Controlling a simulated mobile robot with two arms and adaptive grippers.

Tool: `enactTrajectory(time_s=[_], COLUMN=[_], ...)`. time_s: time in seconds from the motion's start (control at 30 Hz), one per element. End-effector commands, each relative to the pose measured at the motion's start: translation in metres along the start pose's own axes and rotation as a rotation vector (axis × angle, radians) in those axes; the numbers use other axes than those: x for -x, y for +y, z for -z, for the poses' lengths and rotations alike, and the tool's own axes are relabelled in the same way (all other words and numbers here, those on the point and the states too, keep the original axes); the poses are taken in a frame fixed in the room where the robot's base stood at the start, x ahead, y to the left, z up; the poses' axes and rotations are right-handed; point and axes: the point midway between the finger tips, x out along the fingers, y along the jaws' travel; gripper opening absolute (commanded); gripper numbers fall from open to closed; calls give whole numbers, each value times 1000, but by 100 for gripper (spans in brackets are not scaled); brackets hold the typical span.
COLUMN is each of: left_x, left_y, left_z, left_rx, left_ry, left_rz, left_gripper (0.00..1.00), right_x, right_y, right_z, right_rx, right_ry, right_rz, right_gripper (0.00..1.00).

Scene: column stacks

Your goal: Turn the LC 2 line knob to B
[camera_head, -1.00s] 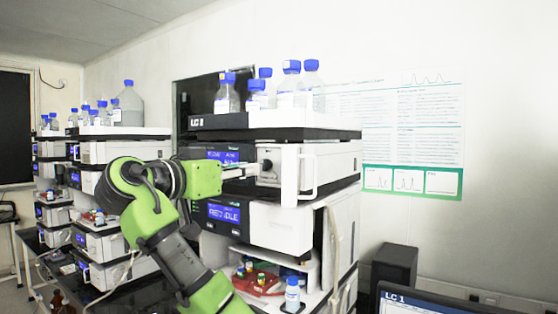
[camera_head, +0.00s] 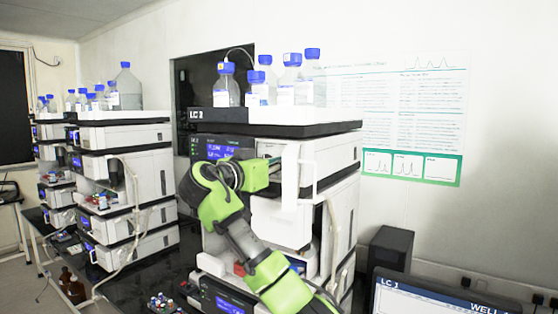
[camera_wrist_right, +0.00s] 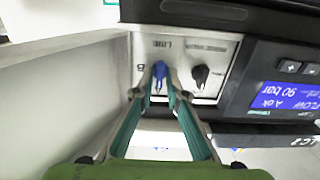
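The blue LINE knob (camera_wrist_right: 160,70) sits on a white panel in the right wrist view, which shows the panel upside down. My right gripper (camera_wrist_right: 157,88) has its fingertips on either side of this knob. Whether they press on it is not clear. A letter, likely B, is beside the knob at picture left; the pointer direction is hard to read. In the head view my right gripper (camera_head: 276,160) reaches the front of the near column stack (camera_head: 330,155), and the knob is hidden there. My left gripper is out of view.
A black knob (camera_wrist_right: 200,76) is close beside the blue one. An open white door (camera_head: 291,180) stands out right of my gripper. A lit display (camera_wrist_right: 288,92) is beside the panel. Bottles (camera_head: 291,80) top the stack; a monitor (camera_head: 440,295) is at lower right.

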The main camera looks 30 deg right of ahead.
Motion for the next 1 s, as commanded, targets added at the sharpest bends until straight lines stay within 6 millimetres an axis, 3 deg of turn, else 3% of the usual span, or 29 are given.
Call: enactTrajectory(time_s=[0.13,0.2,0.57,1.0], left_x=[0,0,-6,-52], left_y=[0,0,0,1], left_z=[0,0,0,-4], left_rx=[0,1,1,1], left_ry=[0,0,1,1], left_rz=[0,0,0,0], left_gripper=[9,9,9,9], right_x=[0,0,0,1], right_y=[0,0,0,0], right_z=[0,0,-2,-6], right_rx=[0,0,-20,-291], right_ry=[0,0,0,-2], right_rz=[0,0,1,2], right_gripper=[13,0,0,0])
